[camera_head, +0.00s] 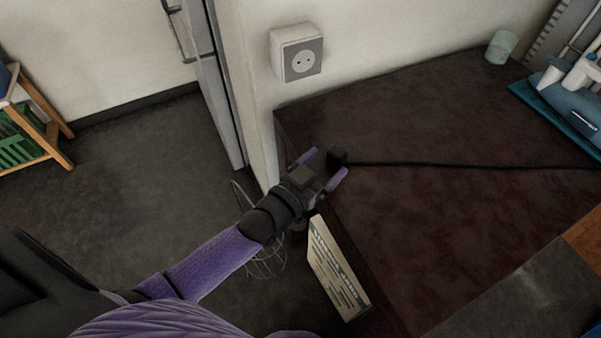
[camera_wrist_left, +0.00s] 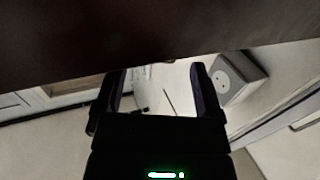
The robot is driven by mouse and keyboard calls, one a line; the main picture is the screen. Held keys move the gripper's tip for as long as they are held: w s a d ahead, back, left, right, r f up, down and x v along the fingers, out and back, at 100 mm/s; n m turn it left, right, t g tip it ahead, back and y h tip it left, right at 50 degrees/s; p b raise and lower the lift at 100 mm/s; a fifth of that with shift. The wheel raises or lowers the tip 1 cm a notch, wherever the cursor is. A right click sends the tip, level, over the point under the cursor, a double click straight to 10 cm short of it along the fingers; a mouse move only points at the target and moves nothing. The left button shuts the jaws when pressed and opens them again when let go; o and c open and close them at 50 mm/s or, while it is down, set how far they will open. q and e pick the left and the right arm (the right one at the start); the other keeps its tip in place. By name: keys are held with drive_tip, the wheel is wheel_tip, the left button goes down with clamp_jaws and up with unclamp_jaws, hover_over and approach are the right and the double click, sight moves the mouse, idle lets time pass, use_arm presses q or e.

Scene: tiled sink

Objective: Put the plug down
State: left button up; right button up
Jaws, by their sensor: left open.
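The black plug (camera_head: 337,157) lies at the left edge of the dark brown counter, with its cable (camera_head: 450,164) running right across the top. My left gripper (camera_head: 329,163) is open, its purple fingers on either side of the plug near the tips. I cannot tell whether a finger touches it. In the left wrist view, the open fingers (camera_wrist_left: 160,82) show below the dark counter surface, and the plug is not clearly visible there. My right gripper is not in view.
A wall socket (camera_head: 302,62) is above the counter (camera_head: 430,240); it also shows in the left wrist view (camera_wrist_left: 232,80). A sign or box (camera_head: 338,270) stands by the counter's left side. A blue tray (camera_head: 560,115) and a cup (camera_head: 501,47) are right.

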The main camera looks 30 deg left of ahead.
use_arm(q)
drive_tip(key=p+v, duration=0.2)
drive_tip(key=v, duration=0.7)
drive_tip(key=s+a+f+g+y, duration=0.25)
drive_tip(key=s+f+g, duration=0.35)
drive_tip(key=s+f, duration=0.55)
drive_tip(key=s+a+f+g+y, duration=0.25)
drive_tip(key=s+f+g, duration=0.45)
drive_tip(key=f, duration=0.7)
drive_tip(key=s+f+g, duration=0.3)
drive_tip(key=s+g, duration=0.3)
drive_tip(key=s, duration=1.2)
drive_tip(key=shift+t, duration=0.5)
drive_tip(key=r+p, duration=0.3)
drive_tip(key=w+a+r+p, duration=0.1)
drive_tip(key=shift+r+p, duration=0.2)
drive_tip(key=shift+p, duration=0.2)
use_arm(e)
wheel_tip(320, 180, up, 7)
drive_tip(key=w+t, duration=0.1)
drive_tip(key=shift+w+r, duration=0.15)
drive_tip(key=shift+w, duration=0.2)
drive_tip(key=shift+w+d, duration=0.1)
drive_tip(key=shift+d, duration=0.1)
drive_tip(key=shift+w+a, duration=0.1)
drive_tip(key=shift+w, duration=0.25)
